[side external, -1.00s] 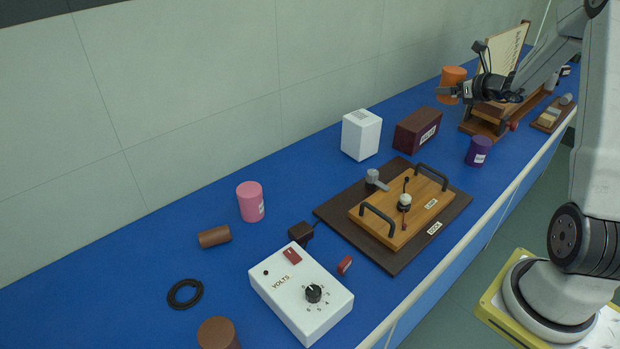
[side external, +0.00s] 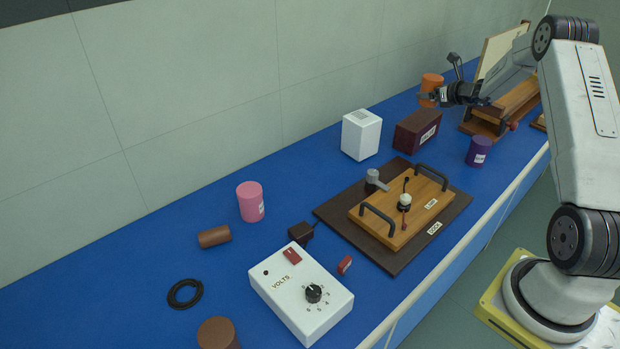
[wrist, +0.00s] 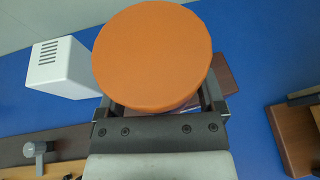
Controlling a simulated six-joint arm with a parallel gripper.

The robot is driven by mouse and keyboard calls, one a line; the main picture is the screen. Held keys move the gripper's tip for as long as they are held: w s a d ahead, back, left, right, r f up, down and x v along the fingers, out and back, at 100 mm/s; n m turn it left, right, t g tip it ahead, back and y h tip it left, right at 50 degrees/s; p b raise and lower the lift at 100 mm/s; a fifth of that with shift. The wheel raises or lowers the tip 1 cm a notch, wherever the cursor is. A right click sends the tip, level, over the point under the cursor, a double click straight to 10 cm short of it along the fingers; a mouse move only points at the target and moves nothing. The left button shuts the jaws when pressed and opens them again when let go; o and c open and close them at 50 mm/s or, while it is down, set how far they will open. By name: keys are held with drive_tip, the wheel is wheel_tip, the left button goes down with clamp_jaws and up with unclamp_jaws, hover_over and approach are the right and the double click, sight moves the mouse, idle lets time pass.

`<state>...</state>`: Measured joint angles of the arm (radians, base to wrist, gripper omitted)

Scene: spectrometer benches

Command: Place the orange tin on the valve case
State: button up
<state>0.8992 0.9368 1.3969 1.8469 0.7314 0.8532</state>
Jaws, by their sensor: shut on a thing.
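The orange tin (side external: 432,83) is held by my gripper (side external: 430,97), which is shut on it. The tin is upright in the air, just above the dark red box with a white label (side external: 417,132), which looks like the valve case; its label is too small to read. In the wrist view the tin's round orange top (wrist: 152,57) fills the middle, between the fingers (wrist: 160,105). It hides most of the case, of which a dark red part (wrist: 225,76) shows at the right. A gap shows between tin and case in the side view.
A white vented box (side external: 361,134) stands left of the case. A purple tin (side external: 479,151) stands to its right, near the bench edge. A wooden stand (side external: 490,125) is behind to the right. A dark board with a handled wooden plate (side external: 330,212) lies in front.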

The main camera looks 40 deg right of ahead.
sight(421, 117)
drive_tip(key=shift+w+d+f, duration=0.35)
drive_tip(key=shift+w+f, duration=0.1)
drive_tip(key=shift+f, duration=0.15)
drive_tip(key=shift+w+d+f, duration=0.3)
drive_tip(key=shift+w+f, duration=0.15)
drive_tip(key=shift+f, duration=0.15)
drive_tip(key=shift+f, duration=0.15)
drive_tip(key=shift+w+d+f, duration=0.1)
drive_tip(key=shift+w+f, duration=0.05)
drive_tip(key=shift+f, duration=1.55)
drive_tip(key=shift+f, duration=0.15)
drive_tip(key=o, duration=1.1)
drive_tip(key=shift+v, duration=6.05)
